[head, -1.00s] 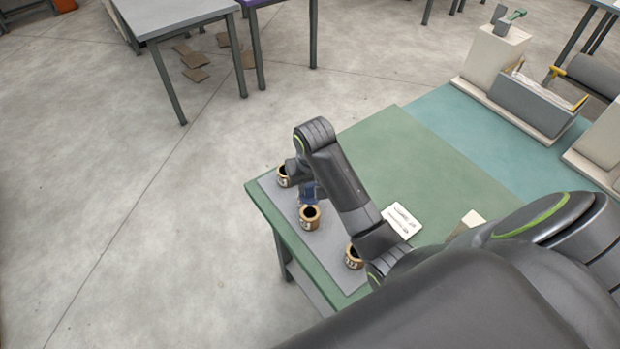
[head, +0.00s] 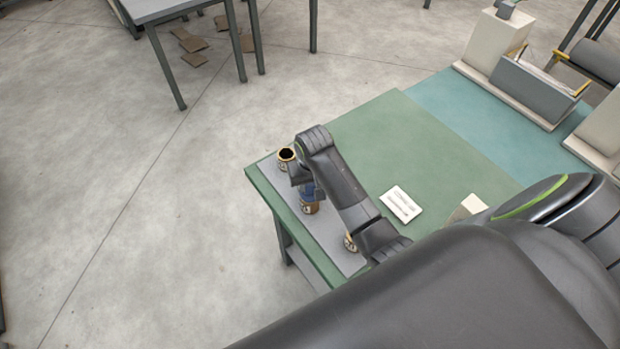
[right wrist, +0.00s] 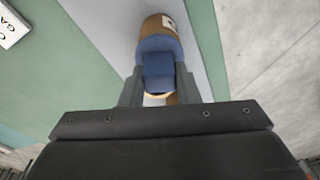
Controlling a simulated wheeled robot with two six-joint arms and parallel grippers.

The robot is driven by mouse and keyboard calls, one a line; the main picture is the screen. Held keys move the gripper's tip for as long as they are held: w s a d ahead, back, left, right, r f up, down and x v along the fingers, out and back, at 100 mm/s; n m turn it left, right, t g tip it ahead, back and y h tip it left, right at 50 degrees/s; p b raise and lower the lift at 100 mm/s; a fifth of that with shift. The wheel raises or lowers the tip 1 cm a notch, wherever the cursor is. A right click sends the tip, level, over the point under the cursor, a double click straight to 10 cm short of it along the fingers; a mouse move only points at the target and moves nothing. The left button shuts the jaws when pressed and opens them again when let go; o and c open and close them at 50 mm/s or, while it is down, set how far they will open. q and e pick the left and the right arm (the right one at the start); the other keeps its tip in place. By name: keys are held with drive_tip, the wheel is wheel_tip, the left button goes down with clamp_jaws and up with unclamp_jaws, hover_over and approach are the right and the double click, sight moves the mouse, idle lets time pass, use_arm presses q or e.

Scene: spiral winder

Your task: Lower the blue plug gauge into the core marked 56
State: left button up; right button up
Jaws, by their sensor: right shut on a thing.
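My right gripper (head: 304,186) is shut on the blue plug gauge (head: 311,193). In the right wrist view the blue gauge (right wrist: 157,68) sits between the two fingers. In the head view the gauge is over the middle brown core (head: 311,208) and covers its opening. I cannot tell whether its tip is inside. A brown core with a white label (right wrist: 160,25) shows just beyond the gauge in the right wrist view. A far core (head: 286,154) has an open dark top, and a near core (head: 350,243) is partly behind my arm. The numbers are not readable. My left gripper is out of view.
The cores stand on a grey strip (head: 337,252) along the left edge of the green table (head: 365,140). A white printed card (head: 400,204) lies to the right of my forearm. The green surface beyond is clear.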

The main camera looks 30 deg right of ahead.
drive_tip(key=shift+f, duration=0.5)
drive_tip(key=o, duration=1.1)
drive_tip(key=shift+c, duration=0.2)
